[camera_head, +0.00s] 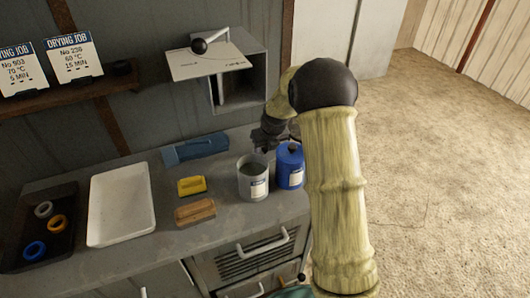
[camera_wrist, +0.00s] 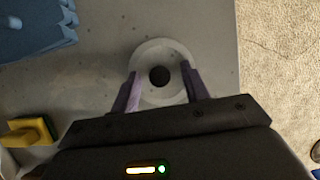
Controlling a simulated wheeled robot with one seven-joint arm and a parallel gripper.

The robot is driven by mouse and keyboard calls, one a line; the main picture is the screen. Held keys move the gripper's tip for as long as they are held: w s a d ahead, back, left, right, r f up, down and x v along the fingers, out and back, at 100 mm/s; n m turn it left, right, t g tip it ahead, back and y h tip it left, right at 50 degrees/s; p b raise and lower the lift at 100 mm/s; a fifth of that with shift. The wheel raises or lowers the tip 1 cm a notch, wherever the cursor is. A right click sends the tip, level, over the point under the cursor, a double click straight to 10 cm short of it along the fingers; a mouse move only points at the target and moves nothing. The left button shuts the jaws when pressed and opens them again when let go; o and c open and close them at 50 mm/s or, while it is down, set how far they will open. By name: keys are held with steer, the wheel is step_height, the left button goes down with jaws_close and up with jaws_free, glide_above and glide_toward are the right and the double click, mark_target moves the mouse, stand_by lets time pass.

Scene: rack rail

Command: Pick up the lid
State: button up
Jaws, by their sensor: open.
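The lid is a pale grey disc (camera_wrist: 158,52) with a dark round knob (camera_wrist: 159,76) at its centre, on the grey counter in the wrist view. My gripper (camera_wrist: 160,72) is open, its two purple fingers on either side of the knob and overlapping the lid's left and right sides. I cannot tell whether they touch it. In the head view my gripper (camera_head: 268,138) is low over the back of the counter, behind the cans; the lid is hidden there.
A grey open can (camera_head: 252,184) and a blue can (camera_head: 289,170) with a dark knob stand in front of my gripper. A blue folded thing (camera_head: 195,147), a yellow sponge (camera_head: 191,186), a brush (camera_head: 195,212) and a white tray (camera_head: 121,205) lie leftward. The counter edge is close on the right.

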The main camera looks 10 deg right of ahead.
mark_target(266, 148)
stand_by(0.4)
jaws_close()
steer(key=shift+r, duration=0.1)
steer(key=shift+r, duration=0.55)
step_height(266, 148, up, 2)
steer(key=shift+r, duration=0.15)
steer(key=w+d, duration=0.3)
steer(key=d, duration=0.5)
steer(key=w+d+b, duration=0.1)
steer(key=w+d, duration=0.2)
steer(key=d, duration=0.6)
steer(key=shift+b, duration=0.3)
